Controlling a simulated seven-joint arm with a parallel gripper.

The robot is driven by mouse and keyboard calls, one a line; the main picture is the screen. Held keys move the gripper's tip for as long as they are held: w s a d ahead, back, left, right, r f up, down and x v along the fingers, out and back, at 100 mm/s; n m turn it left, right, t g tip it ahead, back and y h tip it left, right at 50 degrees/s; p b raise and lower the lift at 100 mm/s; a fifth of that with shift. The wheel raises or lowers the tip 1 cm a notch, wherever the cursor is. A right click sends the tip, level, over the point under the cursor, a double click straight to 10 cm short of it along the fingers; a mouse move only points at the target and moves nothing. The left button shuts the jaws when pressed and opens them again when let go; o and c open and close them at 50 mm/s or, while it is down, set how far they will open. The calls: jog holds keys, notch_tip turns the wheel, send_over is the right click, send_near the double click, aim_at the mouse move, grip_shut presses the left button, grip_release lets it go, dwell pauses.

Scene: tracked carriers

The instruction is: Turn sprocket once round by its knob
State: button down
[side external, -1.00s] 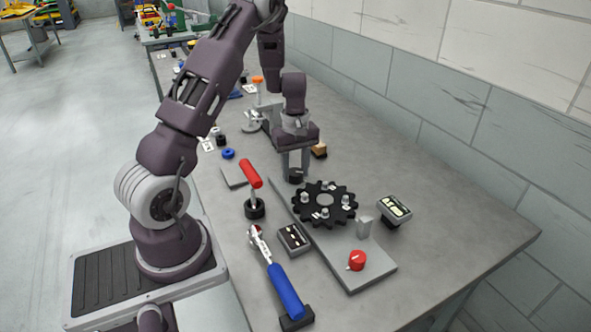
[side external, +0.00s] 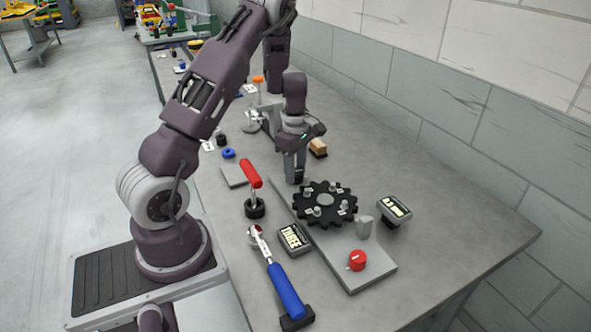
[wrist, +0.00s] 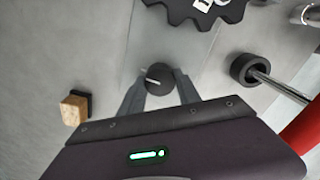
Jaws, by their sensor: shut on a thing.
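The sprocket (side external: 301,206) is a black toothed wheel with a grey hub and several small labelled pegs, lying on a long grey plate (side external: 343,266). Its toothed edge also shows at the top of the wrist view (wrist: 182,9). My gripper (side external: 296,177) points down at the far end of the plate, beyond the sprocket. Its fingers are shut on a dark round knob, clearest in the wrist view (wrist: 166,79), where a pale line marks its top. The fingers hide much of the knob in the side view. Any link between knob and sprocket is hidden.
A display (side external: 292,239) reading THREE and a second display (side external: 397,209) flank the plate.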

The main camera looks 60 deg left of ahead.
aim_at(296, 172)
dwell(0.4)
jog(key=c, duration=0.9)
grip_release()
jog(key=shift+o, duration=0.2)
notch_tip(296, 172, up, 7)
jog(key=shift+r, duration=0.1)
jog(key=shift+d, duration=0.1)
